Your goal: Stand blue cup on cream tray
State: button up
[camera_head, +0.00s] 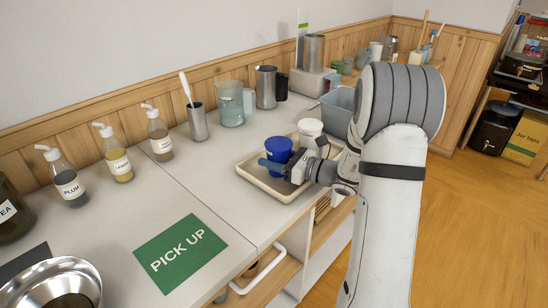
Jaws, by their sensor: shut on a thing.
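The blue cup (278,148) is upright over the left part of the cream tray (262,184). My gripper (274,166) is shut on the blue cup from the front right. I cannot tell whether the cup's base touches the tray, as the gripper hides its lower part. A white cup (310,128) stands on the tray behind and to the right of the blue cup. My arm covers the tray's right end.
A green PICK UP mat (180,252) lies bare on the counter at front left. Pump bottles (115,158), a metal cup with a spoon (197,122), a clear jug (231,104) and a metal pitcher (267,88) line the back. A grey bin (338,108) stands behind the tray.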

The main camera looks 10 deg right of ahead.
jog(key=o, duration=1.1)
jog(key=shift+c, duration=0.2)
jog(key=shift+s+d, duration=0.1)
jog(key=shift+s+d, duration=0.35)
jog(key=shift+d, duration=0.05)
jog(key=shift+w+a, duration=0.45)
jog(key=shift+a, duration=0.1)
jog(key=shift+r, duration=0.1)
notch_tip(320, 180, up, 8)
jog(key=p, duration=0.6)
dwell(1.3)
